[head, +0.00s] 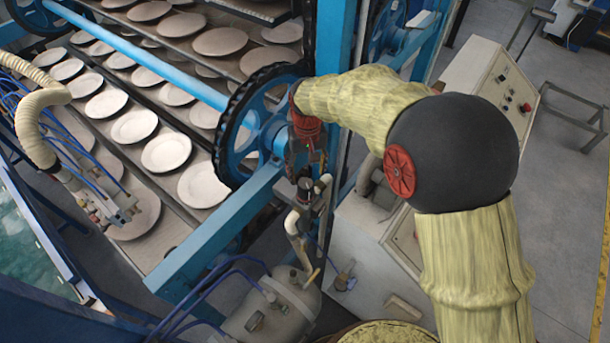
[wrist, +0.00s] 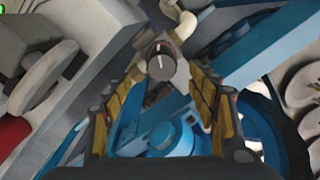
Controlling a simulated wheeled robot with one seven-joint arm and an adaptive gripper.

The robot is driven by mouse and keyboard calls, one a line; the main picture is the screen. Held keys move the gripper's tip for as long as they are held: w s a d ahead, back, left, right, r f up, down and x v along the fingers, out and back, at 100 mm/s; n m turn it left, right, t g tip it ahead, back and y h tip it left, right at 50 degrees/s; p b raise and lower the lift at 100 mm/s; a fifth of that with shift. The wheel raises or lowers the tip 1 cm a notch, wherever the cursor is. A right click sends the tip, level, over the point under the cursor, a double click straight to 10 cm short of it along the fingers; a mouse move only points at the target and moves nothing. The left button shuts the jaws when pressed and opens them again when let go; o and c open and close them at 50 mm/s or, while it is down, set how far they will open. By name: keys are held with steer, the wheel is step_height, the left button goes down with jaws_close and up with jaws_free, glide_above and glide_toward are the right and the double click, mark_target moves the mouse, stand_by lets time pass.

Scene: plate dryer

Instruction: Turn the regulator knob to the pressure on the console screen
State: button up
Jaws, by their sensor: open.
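The regulator knob (wrist: 161,66) is a small grey-topped cylinder with a white pointer line, seen nearly end-on in the wrist view. The line runs roughly up and down there. My gripper (wrist: 164,78) is open, one finger on each side of the knob in that view; I cannot tell whether they touch it. In the head view my gripper (head: 308,162) points down just above the dark knob (head: 305,185) on the pipework. A console (head: 480,75) with buttons stands behind at the right; its screen cannot be read.
The blue dryer frame (head: 215,225) and a toothed wheel (head: 250,125) are close to the left of my gripper. Racks of white plates (head: 167,152) lie beyond. A grey tank (head: 280,305) with blue hoses sits below. Open floor (head: 560,200) is at the right.

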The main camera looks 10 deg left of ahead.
mark_target(306, 183)
steer(key=shift+a+f, duration=0.2)
steer(key=shift+f, duration=0.1)
step_height(306, 183, down, 8)
steer(key=shift+r+p, duration=0.25)
steer(key=shift+p, duration=0.45)
steer(key=shift+c, duration=1.2)
steer(key=c, duration=0.9)
